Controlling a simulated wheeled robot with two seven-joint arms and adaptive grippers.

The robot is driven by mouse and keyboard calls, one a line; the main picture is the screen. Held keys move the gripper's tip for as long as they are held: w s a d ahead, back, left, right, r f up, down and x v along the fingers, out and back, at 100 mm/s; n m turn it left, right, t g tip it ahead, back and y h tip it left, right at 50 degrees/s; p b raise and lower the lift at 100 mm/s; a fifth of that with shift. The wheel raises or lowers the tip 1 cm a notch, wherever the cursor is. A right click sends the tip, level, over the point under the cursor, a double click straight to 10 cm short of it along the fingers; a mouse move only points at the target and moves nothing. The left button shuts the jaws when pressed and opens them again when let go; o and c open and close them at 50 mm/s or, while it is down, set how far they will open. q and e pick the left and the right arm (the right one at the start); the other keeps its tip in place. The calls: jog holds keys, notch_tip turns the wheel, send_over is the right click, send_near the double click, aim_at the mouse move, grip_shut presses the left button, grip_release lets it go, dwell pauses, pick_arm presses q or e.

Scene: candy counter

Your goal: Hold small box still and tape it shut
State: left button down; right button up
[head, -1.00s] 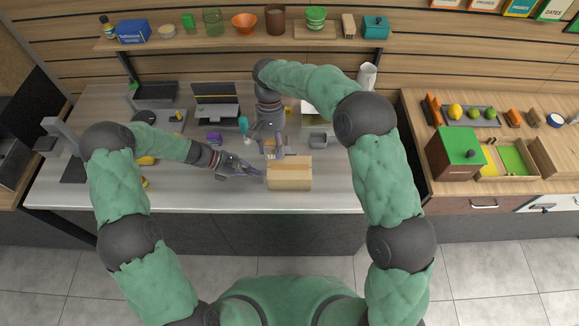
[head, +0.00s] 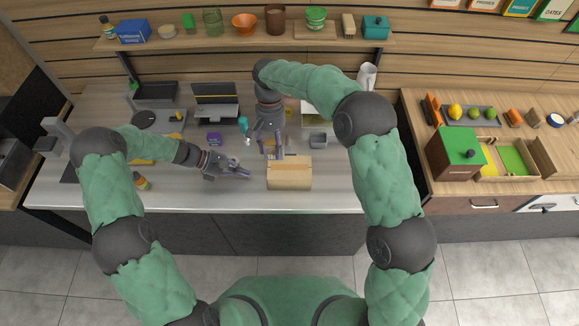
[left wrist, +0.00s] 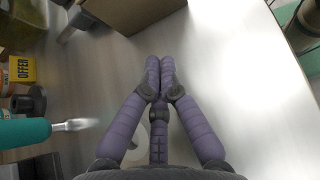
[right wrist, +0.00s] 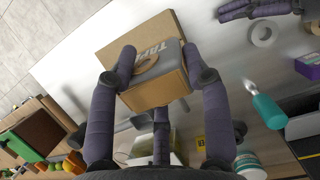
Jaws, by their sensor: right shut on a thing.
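The small cardboard box (head: 290,173) sits near the counter's front edge; its top looks covered in the head view. My right gripper (head: 272,150) is at the box's back left. In the right wrist view it is shut on a grey tape dispenser (right wrist: 158,62) with lettering and a tan roll, in front of the box (right wrist: 122,42). I cannot tell whether the dispenser touches the box. My left gripper (head: 247,173) is left of the box, apart from it. In the left wrist view its fingertips (left wrist: 160,62) meet with nothing between them; the box (left wrist: 125,12) shows beyond.
A pale ring (right wrist: 263,33) lies on the counter near my left fingers. A teal-handled tool (head: 244,127) and a purple box (head: 214,138) lie further back. The counter (head: 325,195) is clear to the box's right.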

pick_arm(q)
jog(key=v, duration=1.2)
dwell(0.5)
